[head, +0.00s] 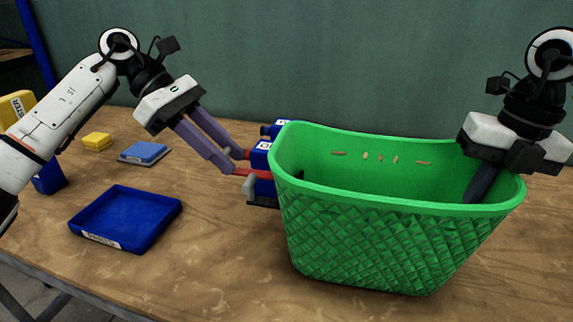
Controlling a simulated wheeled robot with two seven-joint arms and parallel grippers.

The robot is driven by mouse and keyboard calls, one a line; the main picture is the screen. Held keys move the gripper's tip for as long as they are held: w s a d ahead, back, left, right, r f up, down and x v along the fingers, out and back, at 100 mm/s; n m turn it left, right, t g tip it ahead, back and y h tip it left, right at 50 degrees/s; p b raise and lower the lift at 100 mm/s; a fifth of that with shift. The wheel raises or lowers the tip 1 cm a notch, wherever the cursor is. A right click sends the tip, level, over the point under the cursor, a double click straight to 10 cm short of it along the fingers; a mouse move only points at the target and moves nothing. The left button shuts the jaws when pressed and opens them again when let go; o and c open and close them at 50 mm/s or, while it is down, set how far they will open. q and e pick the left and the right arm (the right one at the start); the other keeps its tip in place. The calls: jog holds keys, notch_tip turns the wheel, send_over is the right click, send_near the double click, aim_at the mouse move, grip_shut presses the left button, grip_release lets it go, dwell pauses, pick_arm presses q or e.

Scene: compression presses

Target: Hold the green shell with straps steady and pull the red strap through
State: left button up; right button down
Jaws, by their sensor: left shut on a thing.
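The green shell (385,235) is a woven, basket-like tub standing upright on the wooden table, with several small slots in its far wall. The red strap (254,172) shows as a short red piece at the shell's left end, beside a blue device. My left gripper (241,163) is shut at this red piece, just outside the shell's left rim. My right gripper (480,184) is at the shell's right end, with a dark finger reaching inside past the rim. The rim hides its other finger, so its grip is unclear. The rest of the strap is hidden.
A blue and grey device (262,157) stands against the shell's left end. An empty blue tray (125,217) lies at left front. Behind it are a blue-grey pad (145,152), a yellow block (97,140) and a yellow labelled container (15,106). The table's front left is clear.

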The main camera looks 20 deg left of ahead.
pick_arm(q)
jog(key=o, duration=1.2)
pick_arm(e)
jog(key=shift+d+f, duration=0.1)
jog(key=shift+f, duration=0.15)
pick_arm(q)
jog(key=shift+o, duration=0.2)
jog(key=v, duration=1.2)
pick_arm(e)
jog(key=c, duration=1.9)
grip_release()
